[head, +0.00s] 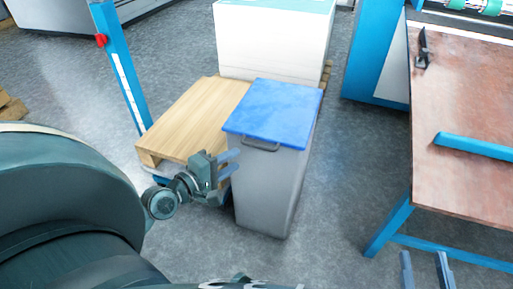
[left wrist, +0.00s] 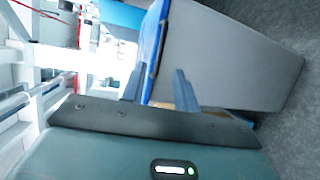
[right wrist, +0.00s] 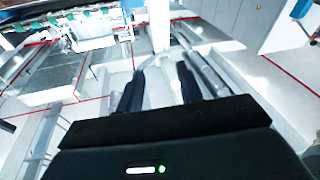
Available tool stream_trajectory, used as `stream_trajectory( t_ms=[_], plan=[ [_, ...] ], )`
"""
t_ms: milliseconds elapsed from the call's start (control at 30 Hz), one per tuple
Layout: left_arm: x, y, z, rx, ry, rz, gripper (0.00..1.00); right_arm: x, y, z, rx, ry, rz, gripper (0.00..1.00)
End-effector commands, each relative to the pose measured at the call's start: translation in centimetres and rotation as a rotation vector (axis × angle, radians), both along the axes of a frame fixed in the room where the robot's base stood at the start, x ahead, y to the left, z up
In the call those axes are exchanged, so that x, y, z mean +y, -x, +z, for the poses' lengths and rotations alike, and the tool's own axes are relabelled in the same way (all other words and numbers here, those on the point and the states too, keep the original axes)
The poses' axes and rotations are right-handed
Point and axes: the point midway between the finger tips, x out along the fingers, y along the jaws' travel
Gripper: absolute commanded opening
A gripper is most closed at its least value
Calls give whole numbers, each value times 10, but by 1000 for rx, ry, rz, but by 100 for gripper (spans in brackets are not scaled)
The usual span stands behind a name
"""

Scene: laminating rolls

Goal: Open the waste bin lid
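The waste bin (head: 266,192) is a tall grey box with a flat blue lid (head: 274,112), which lies shut on top. A dark handle (head: 260,145) sits on the lid's front edge. My left gripper (head: 232,163) is open and empty, just left of the bin near the height of the lid's front edge, apart from the handle. In the left wrist view the grey bin wall (left wrist: 225,65) and the blue lid edge (left wrist: 152,40) show beyond the open fingers (left wrist: 158,88). My right gripper (head: 425,272) is open and empty at the lower right, far from the bin.
A wooden pallet stack (head: 190,115) on a blue pallet truck (head: 122,70) stands left of the bin. A white stack (head: 273,45) is behind it. A brown-topped table (head: 465,100) with blue legs is at the right. Grey floor (head: 330,190) is free between bin and table.

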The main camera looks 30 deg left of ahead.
Motion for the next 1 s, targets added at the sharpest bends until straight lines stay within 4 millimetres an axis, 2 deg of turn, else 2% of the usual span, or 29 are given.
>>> stream_trajectory(
  t_ms=[33, 300, 500, 700, 967, 1000],
  plan=[
    [-1, -11, -2, -5, 3, 3, 30, 0, 0, -1, 0, -3, 2, 36],
    [-9, -60, -13, -4, 0, 2, 30, 2, -1, -4, 0, -25, 9, 36],
    [-14, -87, -18, -2, -1, 1, 30, 3, -1, -3, -1, -49, 16, 36],
    [-16, -98, -19, 1, -1, 1, 30, 4, -1, 0, -3, -60, 21, 36],
    [-16, -99, -19, 1, -2, 1, 30, 4, -2, 0, -3, -60, 22, 36],
    [-16, -99, -19, 1, -2, 1, 27, 4, -2, 0, -3, -59, 23, 36]
  ],
)
